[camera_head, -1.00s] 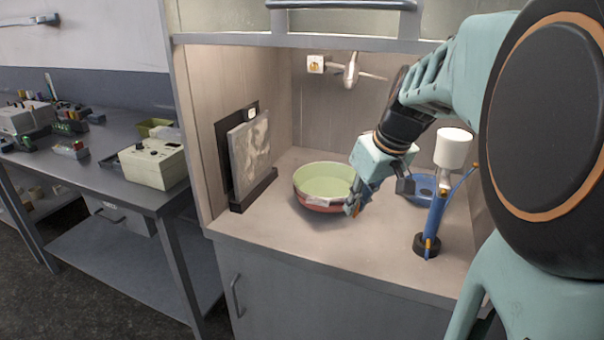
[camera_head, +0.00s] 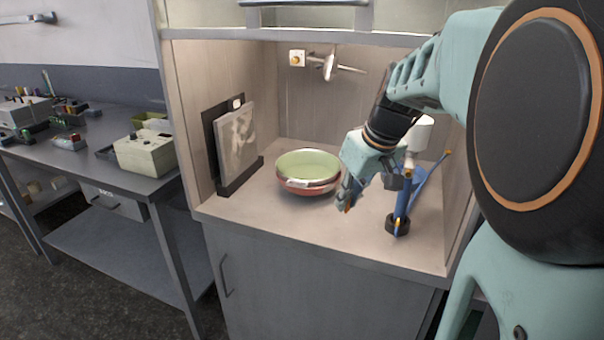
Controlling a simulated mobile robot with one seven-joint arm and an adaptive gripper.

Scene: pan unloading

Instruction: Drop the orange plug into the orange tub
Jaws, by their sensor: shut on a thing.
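My gripper (camera_head: 348,194) points down over the bench, just right of a round bowl. It is shut on a small orange thing (camera_head: 347,209), probably the orange plug, of which only a little shows at the fingertips. The bowl (camera_head: 308,188) is reddish outside and pale green inside, and stands on the bench. I see no tub that is clearly orange.
The alcove bench (camera_head: 290,222) has free room in front of the bowl. A blue stand with a black foot (camera_head: 397,226) and a white top is close on the right. A framed panel (camera_head: 237,145) leans at the left wall. A side table (camera_head: 150,187) holds boxes.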

